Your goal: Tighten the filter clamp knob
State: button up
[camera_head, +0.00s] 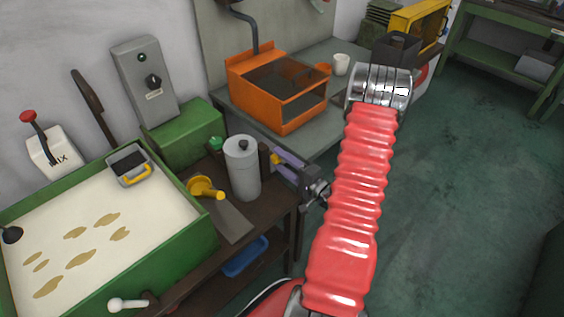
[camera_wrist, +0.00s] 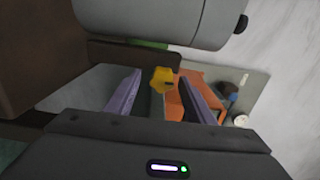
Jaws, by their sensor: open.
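A yellow lobed knob (camera_wrist: 160,80) shows in the wrist view between the tips of my open gripper (camera_wrist: 159,77). It appears apart from both purple fingers, though depth is hard to judge. In the head view, the yellow knob (camera_head: 276,158) shows in part by a dark bracket beside the grey filter cylinder (camera_head: 242,168). My gripper (camera_head: 273,161) reaches it from the right, its fingers to either side. The cylinder (camera_wrist: 155,20) with a black cap fills the top of the wrist view.
A yellow scoop-like part (camera_head: 205,188) lies left of the cylinder. A green-walled tank (camera_head: 190,250) of pale liquid stands at the left. An orange box (camera_head: 280,95) sits on the bench behind. Open floor (camera_head: 460,200) lies to the right.

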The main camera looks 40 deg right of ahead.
jog(key=shift+s+d, duration=0.1)
jog(key=shift+s, duration=0.55)
jog(key=s, duration=1.2)
jog(key=shift+s+d, duration=0.15)
jog(key=shift+s, duration=0.1)
